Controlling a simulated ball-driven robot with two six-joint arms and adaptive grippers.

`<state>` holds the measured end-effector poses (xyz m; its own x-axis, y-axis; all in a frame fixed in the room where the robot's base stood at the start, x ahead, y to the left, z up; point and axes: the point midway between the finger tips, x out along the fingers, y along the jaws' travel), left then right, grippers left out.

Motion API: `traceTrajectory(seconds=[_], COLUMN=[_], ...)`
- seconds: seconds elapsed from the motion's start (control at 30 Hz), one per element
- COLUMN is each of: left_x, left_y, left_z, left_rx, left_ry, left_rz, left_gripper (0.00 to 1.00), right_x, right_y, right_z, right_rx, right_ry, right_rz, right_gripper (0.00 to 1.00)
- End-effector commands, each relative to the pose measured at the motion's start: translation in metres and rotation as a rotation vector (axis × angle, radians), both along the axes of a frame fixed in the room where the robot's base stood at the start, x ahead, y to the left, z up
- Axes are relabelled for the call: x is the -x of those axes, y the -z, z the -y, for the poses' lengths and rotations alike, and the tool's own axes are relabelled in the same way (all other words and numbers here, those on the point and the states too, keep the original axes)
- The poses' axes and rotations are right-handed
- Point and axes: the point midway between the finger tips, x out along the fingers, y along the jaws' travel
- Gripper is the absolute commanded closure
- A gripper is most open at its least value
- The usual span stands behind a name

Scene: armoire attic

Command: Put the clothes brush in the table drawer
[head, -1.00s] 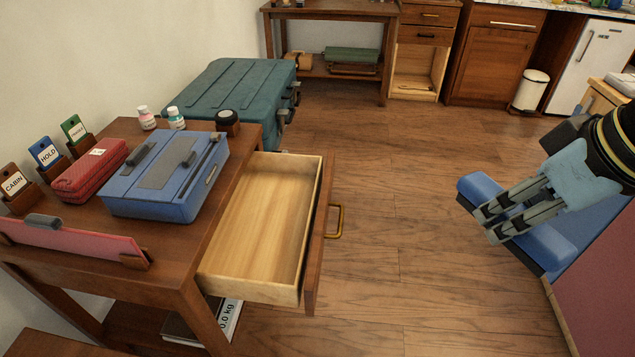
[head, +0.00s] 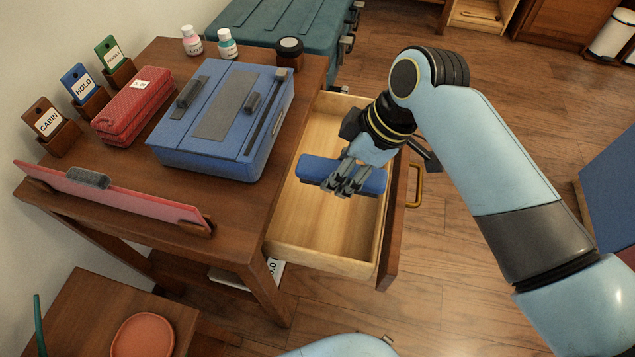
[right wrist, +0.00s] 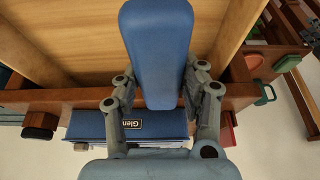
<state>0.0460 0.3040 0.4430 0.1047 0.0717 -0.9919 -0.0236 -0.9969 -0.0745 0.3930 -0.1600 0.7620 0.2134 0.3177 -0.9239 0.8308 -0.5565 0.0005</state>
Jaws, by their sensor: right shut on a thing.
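The clothes brush shows as a blue rounded bar (head: 318,172); its bristles are not visible. My right gripper (head: 350,180) is shut on it and holds it over the open table drawer (head: 330,235). The brush lies roughly crosswise to the drawer in the head view, and I cannot tell its exact height above the drawer floor. The right wrist view shows the brush (right wrist: 157,50) between the fingers, with the pale wooden drawer floor (right wrist: 75,35) behind it. The drawer is pulled out and looks empty. My left gripper is out of view.
A blue case (head: 215,150) and a red case (head: 133,105) stand on the table left of the drawer. Small bottles (head: 228,44) and a dark jar (head: 289,52) stand at the back. The drawer front has a brass handle (head: 415,187). A green trunk (head: 280,22) is behind.

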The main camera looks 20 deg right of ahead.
Motion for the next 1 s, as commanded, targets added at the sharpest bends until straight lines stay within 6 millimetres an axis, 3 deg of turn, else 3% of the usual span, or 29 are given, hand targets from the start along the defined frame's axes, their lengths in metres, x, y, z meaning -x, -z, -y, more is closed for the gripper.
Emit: traceTrajectory(seconds=[0.03,0.17,0.33,0.5,0.63,0.77,0.87,1.0], left_x=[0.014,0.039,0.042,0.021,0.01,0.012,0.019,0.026], left_y=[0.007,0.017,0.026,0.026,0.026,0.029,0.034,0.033], left_z=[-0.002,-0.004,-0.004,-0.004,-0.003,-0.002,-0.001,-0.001], left_rx=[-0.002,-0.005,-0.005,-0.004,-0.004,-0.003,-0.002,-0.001], left_ry=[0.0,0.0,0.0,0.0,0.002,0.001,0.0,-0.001], left_rz=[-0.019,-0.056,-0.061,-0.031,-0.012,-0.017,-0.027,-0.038], left_gripper=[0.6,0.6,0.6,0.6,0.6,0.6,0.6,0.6], right_x=[0.001,0.001,0.0,-0.002,-0.01,-0.023,-0.022,-0.023], right_y=[0.02,0.058,0.091,0.099,0.099,0.099,0.112,0.111], right_z=[0.0,0.0,0.0,-0.001,-0.013,-0.034,-0.033,-0.033], right_rx=[0.001,0.0,0.0,-0.001,-0.003,-0.004,0.001,0.0], right_ry=[0.001,0.001,0.001,0.002,0.003,0.002,0.003,0.004], right_rz=[-0.006,-0.006,-0.002,0.001,0.001,0.001,-0.002,0.001], right_gripper=[0.93,0.93,0.93,0.93,0.93,0.93,0.93,0.93])
